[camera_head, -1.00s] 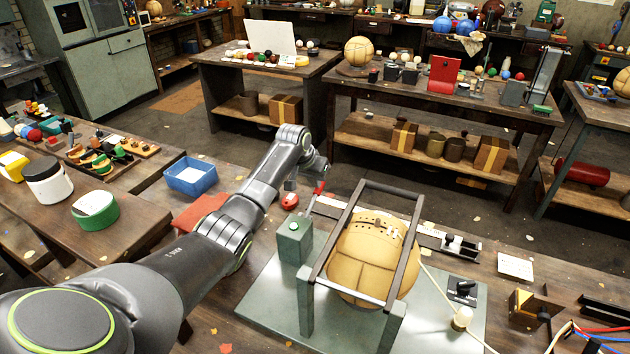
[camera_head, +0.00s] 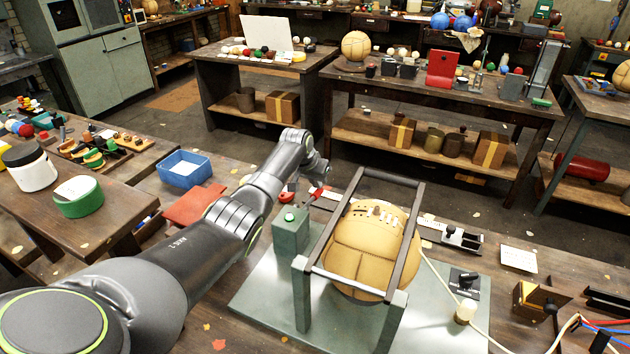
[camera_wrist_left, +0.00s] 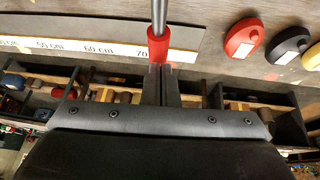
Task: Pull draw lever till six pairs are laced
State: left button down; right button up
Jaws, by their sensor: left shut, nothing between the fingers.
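A tan leather ball (camera_head: 368,250) sits under a dark metal frame on a green-grey base plate, with several white laces (camera_head: 380,213) across its slit. A green-grey box (camera_head: 290,235) with a lit green lamp stands at the ball's left. The draw lever's red handle (camera_head: 319,191) leans beside it; its metal rod and red grip (camera_wrist_left: 158,46) show in the left wrist view. My left gripper (camera_wrist_left: 161,72) is shut and empty, its fingertips at the end of the red grip. In the head view the gripper (camera_head: 321,181) is small beside the handle.
A ruler strip (camera_wrist_left: 95,42) and several coloured discs (camera_wrist_left: 243,38) lie near the lever. A blue bin (camera_head: 185,170) and a red sheet (camera_head: 194,205) are left of my arm. A lever switch (camera_head: 463,283) and brackets stand at the right.

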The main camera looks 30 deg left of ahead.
pick_arm(q)
jog(key=shift+w+f+b, duration=0.1)
jog(key=shift+f+b, duration=0.35)
jog(key=shift+f, duration=0.7)
jog(key=shift+s+r, duration=0.3)
jog(key=shift+r, duration=0.35)
jog(key=b+v, duration=0.1)
jog(key=v, duration=1.5)
